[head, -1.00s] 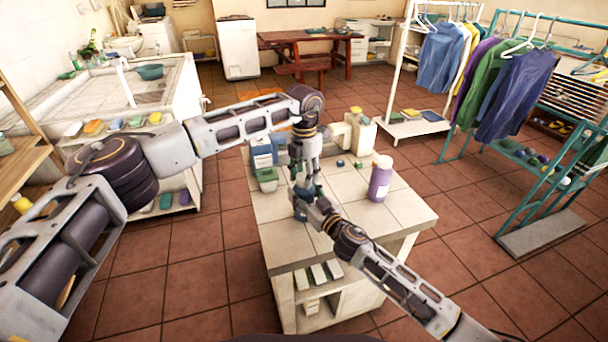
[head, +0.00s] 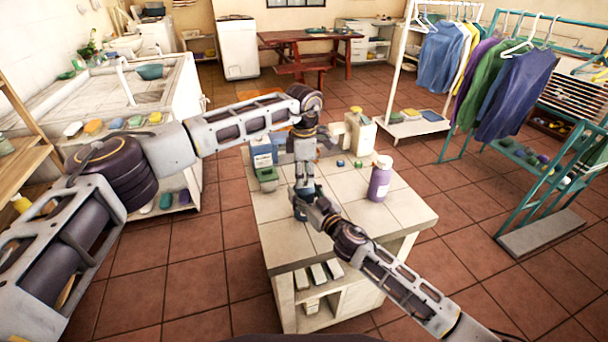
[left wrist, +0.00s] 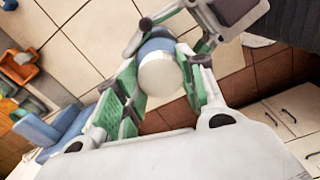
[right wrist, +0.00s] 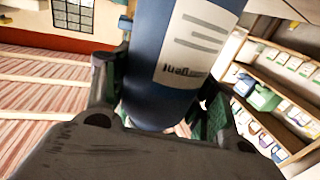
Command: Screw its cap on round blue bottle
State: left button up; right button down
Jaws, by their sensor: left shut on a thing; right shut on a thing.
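The round blue bottle (head: 299,210) stands upright on the white tiled table (head: 400,215). My right gripper (head: 309,208) is shut around its body. In the right wrist view the bottle (right wrist: 148,98) fills the space between the fingers, with a white label facing the camera. My left gripper (head: 303,184) points down directly above the bottle. In the left wrist view its green-padded fingers are shut on the round white cap (left wrist: 162,77). Blue bottle surface (left wrist: 155,47) shows just behind the cap. Whether the cap sits on the thread is hidden.
A purple bottle with a white cap (head: 380,183) stands right of the grippers. A green container (head: 266,174), a blue box (head: 262,152) and a white jug (head: 358,135) stand behind. Small blue (head: 340,162) and green (head: 358,163) pieces lie between. The table's front right is clear.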

pick_arm(q)
jog(key=m, duration=0.3)
jog(key=shift+m, duration=0.3)
jog(key=o, duration=1.2)
jog(key=shift+r, duration=0.1)
jog(key=shift+r, duration=5.9)
pick_arm(e)
jog(key=shift+c, duration=2)
grip_release()
jog(key=shift+s, duration=0.1)
